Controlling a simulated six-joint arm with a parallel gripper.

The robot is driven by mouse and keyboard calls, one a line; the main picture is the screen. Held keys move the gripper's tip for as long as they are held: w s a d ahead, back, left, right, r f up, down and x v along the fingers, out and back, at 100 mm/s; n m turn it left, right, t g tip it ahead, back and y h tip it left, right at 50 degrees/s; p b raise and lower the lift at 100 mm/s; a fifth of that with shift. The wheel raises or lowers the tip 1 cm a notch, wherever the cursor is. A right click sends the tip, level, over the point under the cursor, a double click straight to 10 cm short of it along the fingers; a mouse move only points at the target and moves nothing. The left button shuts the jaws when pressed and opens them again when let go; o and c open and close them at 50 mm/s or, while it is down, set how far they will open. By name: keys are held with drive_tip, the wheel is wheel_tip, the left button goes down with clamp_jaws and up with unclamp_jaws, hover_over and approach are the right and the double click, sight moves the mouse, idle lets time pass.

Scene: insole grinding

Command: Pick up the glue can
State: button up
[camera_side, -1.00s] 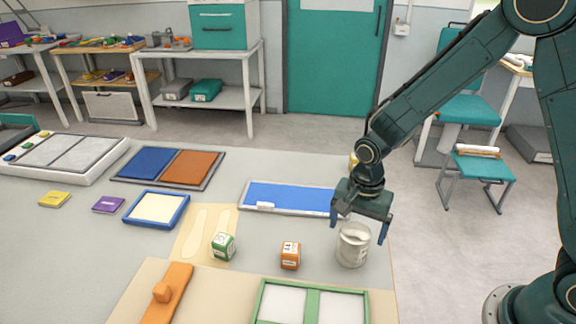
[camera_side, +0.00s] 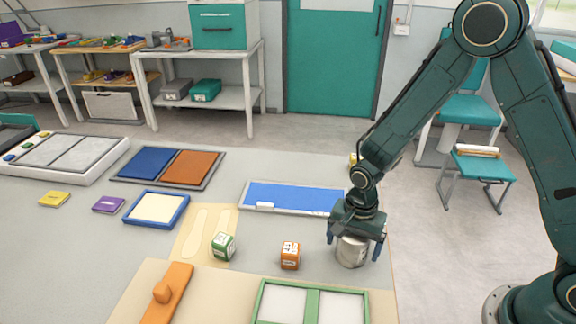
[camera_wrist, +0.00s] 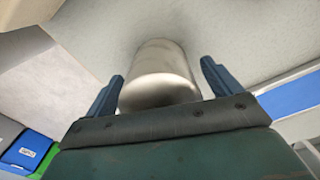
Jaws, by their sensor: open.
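The glue can (camera_side: 352,252) is a silvery-grey cylinder standing upright on the grey table near its right edge. In the wrist view the can (camera_wrist: 160,72) sits between the two blue fingers. My gripper (camera_side: 355,250) is right over the can, pointing down, with one finger on each side of it. The fingers are open; in the wrist view my gripper (camera_wrist: 160,85) shows a gap between each finger and the can. The can's top is hidden by the gripper body in the side view.
An orange cube (camera_side: 290,255) stands just left of the can, and a green-and-white cube (camera_side: 223,246) farther left. A blue mat (camera_side: 290,196) lies behind. A green-framed tray (camera_side: 262,300) is in front. The table's right edge is close to the can.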

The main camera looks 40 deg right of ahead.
drive_tip(key=shift+f, duration=0.45)
drive_tip(key=c, duration=1.3)
drive_tip(key=shift+o, duration=0.2)
drive_tip(key=shift+r, duration=0.15)
wheel_tip(320, 180, up, 20)
idle(0.5)
